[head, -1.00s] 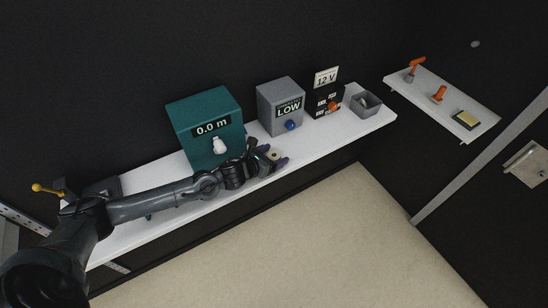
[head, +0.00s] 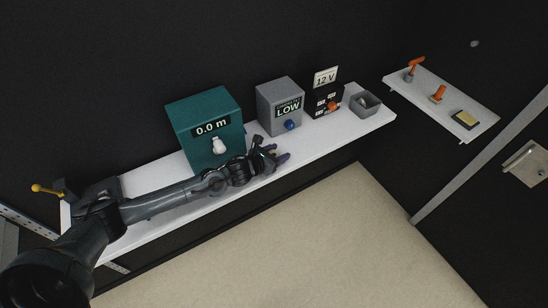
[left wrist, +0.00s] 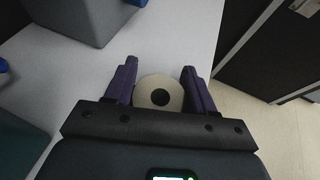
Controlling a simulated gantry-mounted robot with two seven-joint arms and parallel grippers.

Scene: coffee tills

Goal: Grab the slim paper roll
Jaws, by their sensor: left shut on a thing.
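The slim paper roll (left wrist: 151,84) is a cream ring with a dark hole in the left wrist view, seen end-on between the two purple fingers. My left gripper (left wrist: 159,72) is shut on it, with a finger on each side. In the head view my left gripper (head: 280,152) is over the white shelf, in front of the grey box, and hides most of the roll. My right gripper is in neither view.
The white shelf (head: 330,132) carries a teal box reading 0.0 m (head: 205,108), a grey box reading LOW (head: 279,97), a dark box under a 12 V sign (head: 325,102) and a grey bin (head: 365,104). A smaller shelf (head: 440,84) holds orange-handled things.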

